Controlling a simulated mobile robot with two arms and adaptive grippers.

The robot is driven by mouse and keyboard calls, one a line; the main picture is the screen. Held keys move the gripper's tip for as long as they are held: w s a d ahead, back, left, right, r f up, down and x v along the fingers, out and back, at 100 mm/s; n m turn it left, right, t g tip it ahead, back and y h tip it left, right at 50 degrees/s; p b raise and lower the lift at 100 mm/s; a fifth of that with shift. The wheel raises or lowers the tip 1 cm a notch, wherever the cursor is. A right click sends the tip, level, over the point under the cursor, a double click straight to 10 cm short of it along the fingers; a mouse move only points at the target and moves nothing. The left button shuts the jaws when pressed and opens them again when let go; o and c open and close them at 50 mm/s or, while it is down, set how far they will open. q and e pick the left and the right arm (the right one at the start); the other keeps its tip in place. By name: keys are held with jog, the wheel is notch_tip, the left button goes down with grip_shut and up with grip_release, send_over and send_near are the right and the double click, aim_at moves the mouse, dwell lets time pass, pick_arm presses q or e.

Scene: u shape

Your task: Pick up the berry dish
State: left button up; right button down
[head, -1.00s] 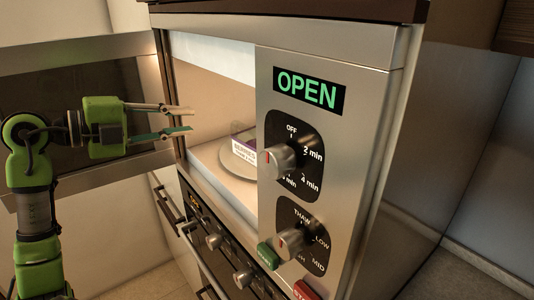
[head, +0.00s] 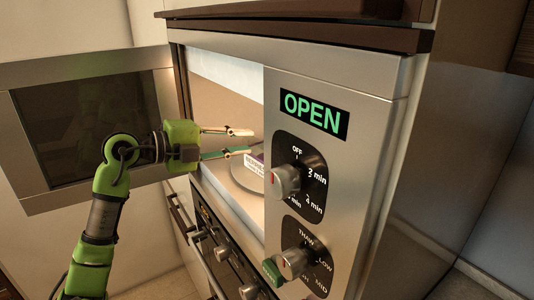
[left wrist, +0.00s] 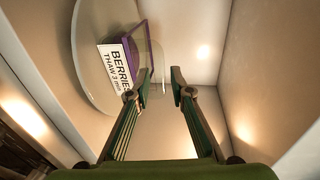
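The berry dish (head: 254,160) stands on a round plate (head: 240,179) inside the open microwave, partly hidden behind the control panel and my lower finger. In the left wrist view the dish (left wrist: 138,48) shows a purple part, clear edges and a white label reading "BERRIES THAW 3 min". It rests on the pale round plate (left wrist: 88,50). My left gripper (head: 246,142) reaches into the microwave opening, open and empty. In the left wrist view its fingertips (left wrist: 162,82) are apart, with the left one close to the dish's edge; contact cannot be told. My right gripper is not in view.
The microwave door (head: 85,125) is swung open to the left, behind my left arm. The control panel (head: 335,155) with protruding knobs borders the opening on the right. An oven (head: 222,252) with knobs and a handle lies below. The cavity has free room beside the plate.

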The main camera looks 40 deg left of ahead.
aim_at(251, 141)
pick_arm(q)
jog(key=p+x, duration=0.2)
jog(key=x, duration=0.1)
jog(key=shift+w, duration=0.35)
jog(key=shift+w+d+f, duration=0.1)
jog(key=shift+w+f, duration=0.1)
jog(key=shift+w, duration=0.2)
jog(key=shift+s, duration=0.15)
grip_shut()
jog(key=shift+r, duration=0.1)
